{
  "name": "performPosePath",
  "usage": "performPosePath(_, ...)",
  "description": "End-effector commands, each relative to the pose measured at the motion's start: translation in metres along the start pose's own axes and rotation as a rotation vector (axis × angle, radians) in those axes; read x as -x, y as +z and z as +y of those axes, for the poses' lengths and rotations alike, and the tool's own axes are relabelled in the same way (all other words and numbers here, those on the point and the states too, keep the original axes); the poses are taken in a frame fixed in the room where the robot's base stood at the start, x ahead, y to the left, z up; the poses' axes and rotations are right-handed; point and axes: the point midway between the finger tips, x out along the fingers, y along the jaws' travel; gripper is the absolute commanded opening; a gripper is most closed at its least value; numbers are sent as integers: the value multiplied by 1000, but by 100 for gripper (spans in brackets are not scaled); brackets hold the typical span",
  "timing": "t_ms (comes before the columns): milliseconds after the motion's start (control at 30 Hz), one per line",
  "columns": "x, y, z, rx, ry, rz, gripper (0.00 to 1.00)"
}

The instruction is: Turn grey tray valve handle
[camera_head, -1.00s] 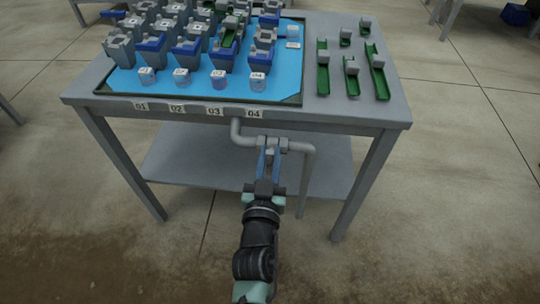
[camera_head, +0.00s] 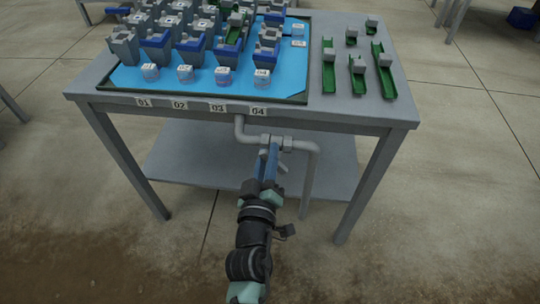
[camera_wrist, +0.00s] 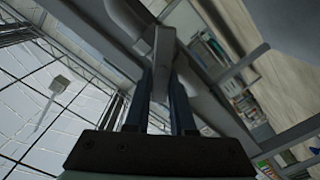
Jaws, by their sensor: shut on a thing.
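The grey valve sits on the grey pipe (camera_head: 313,165) below the front edge of the table. Its grey handle (camera_wrist: 164,50) shows between my fingers in the wrist view; in the head view it is mostly hidden by them. My gripper (camera_head: 268,152) reaches up from below with its blue fingers at the valve. In the wrist view my gripper (camera_wrist: 167,85) is shut on the handle. The wrist view is strongly tilted.
The grey table (camera_head: 345,112) carries a blue tray (camera_head: 200,88) with several pots and small cups. Several green holders stand at the right. A lower shelf (camera_head: 190,155) lies behind the pipe. The floor in front is clear.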

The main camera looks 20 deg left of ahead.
Motion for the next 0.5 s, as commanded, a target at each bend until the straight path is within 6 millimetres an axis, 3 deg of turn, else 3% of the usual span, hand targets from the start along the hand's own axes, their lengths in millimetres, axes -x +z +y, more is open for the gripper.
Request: performPosePath(500,0,3,-10,488,-1,-2,0)
